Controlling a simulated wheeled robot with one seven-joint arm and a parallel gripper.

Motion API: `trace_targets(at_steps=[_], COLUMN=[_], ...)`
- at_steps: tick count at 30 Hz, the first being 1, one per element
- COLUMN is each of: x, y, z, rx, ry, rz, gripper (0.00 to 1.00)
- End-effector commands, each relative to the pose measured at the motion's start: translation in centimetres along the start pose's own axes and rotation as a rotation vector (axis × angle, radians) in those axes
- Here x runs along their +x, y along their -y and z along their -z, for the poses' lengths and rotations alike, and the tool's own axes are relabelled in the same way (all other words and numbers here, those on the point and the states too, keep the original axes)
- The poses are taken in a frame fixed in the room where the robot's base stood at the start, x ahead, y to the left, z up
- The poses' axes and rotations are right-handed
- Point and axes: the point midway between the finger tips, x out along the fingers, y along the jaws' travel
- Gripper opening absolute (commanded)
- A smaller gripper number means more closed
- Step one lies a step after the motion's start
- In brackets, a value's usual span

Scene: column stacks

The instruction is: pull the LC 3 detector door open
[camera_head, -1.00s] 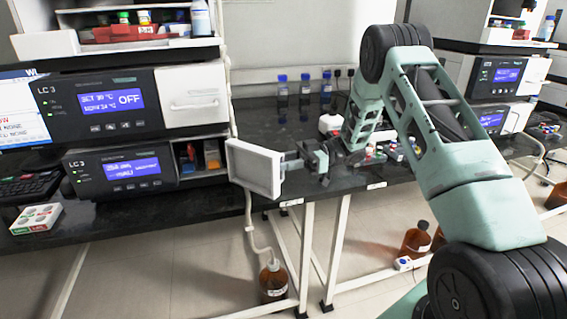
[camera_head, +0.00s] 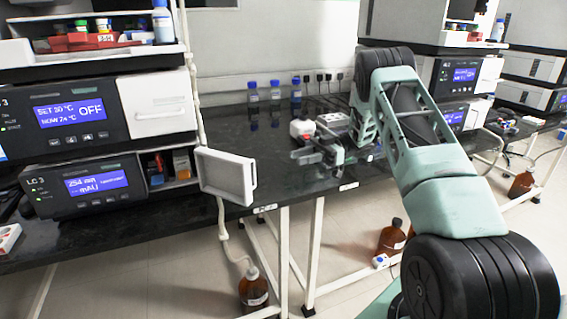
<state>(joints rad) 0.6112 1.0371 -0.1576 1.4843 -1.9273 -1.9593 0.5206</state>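The lower LC 3 detector (camera_head: 95,184) has a blue display and stands under another LC 3 unit at the left. Its white door (camera_head: 226,177) is swung out toward me, standing well away from the front of the detector. The compartment behind it shows an orange item (camera_head: 181,163) and dark parts. My gripper (camera_head: 300,154) is to the right of the door, over the black bench, apart from the door. Its fingers look spread with nothing between them, though they are small and partly merge with the dark bench.
Blue-capped bottles (camera_head: 274,90) stand at the back of the bench. A white item with a red cap (camera_head: 302,128) is close behind my gripper. A brown bottle (camera_head: 253,289) and tubing are on the floor below the door.

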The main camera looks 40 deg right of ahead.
Motion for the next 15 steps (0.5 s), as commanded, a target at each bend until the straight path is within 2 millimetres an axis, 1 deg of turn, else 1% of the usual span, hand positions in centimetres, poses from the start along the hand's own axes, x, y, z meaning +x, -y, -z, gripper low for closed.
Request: trace_targets(at_steps=[1,3,6,9,15], x=[-0.9,-1.8,-2.5,-2.9,-3.0], y=[-0.1,-0.1,-0.1,0.0,0.0], z=[-0.1,0.0,0.0,0.0,0.0], rx=[-0.001,-0.001,0.0,0.0,0.0], ry=[0.001,0.0,0.001,0.001,0.0], rz=[-0.002,-0.001,-0.001,0.0,0.001], gripper=[0.3,0.3,0.3,0.3,0.3])
